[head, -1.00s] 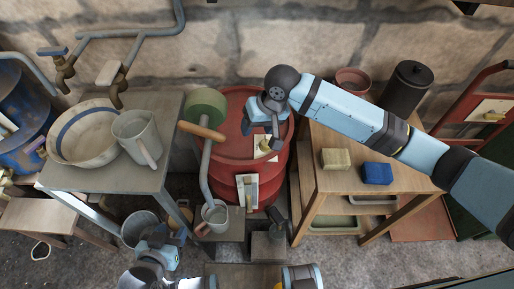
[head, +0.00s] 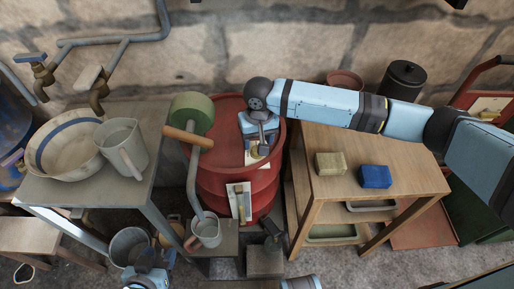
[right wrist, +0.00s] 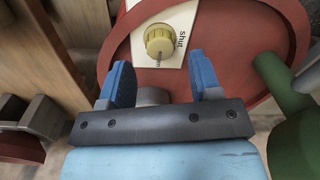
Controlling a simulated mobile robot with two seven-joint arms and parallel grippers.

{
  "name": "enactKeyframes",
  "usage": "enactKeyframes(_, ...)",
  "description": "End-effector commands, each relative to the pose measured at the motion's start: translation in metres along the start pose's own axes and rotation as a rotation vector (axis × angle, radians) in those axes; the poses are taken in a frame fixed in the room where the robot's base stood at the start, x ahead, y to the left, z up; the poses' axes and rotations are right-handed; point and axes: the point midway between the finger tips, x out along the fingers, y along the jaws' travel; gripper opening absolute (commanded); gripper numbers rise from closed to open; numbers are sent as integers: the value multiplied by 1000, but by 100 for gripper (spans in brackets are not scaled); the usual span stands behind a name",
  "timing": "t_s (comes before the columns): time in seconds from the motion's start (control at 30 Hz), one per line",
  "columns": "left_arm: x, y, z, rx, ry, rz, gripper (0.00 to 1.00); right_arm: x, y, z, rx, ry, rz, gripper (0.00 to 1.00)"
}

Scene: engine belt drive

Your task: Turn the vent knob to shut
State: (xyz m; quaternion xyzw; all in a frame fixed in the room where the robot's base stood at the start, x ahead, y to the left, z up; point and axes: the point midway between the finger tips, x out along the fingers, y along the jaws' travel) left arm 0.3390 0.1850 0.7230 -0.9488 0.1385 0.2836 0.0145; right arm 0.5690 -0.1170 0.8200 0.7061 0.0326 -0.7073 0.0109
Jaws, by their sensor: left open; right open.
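The vent knob (right wrist: 159,40) is a round, ribbed yellow knob on a cream plate (right wrist: 181,20) on top of the red drum (head: 222,105). The word "shut" is printed right of the knob in the right wrist view. A dark mark shows at the knob's lower edge, away from the word. My right gripper (right wrist: 162,78) is open and empty, its blue fingers short of the knob and to either side of it. In the head view the right gripper (head: 262,141) is over the drum top, partly covering plate and knob. My left gripper (head: 147,279) is at the bottom edge, partly cut off.
A green roller with a wooden-handled crank (head: 191,113) stands left of the drum. A second plate with a lever (head: 240,202) is on the drum's side. A wooden table (head: 330,190) with a tan block (head: 331,163) and a blue block (head: 375,176) stands right.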

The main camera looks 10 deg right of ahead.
Motion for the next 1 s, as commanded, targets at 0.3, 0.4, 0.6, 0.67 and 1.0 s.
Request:
enactKeyframes(0.3,0,1,0,4,9,1,51,34,0,0,-1,1,0,58)
enactKeyframes(0.4,0,1,-2,4,13,1,51,35,0,0,-1,1,0,58)
enactKeyframes(0.6,-1,2,-2,3,14,2,51,35,0,0,-1,1,0,58)
enactKeyframes(0.67,0,2,-2,3,13,2,51,35,0,0,-1,1,0,44)
enactKeyframes(1.0,0,2,2,1,3,2,51,34,0,0,-6,0,0,8)
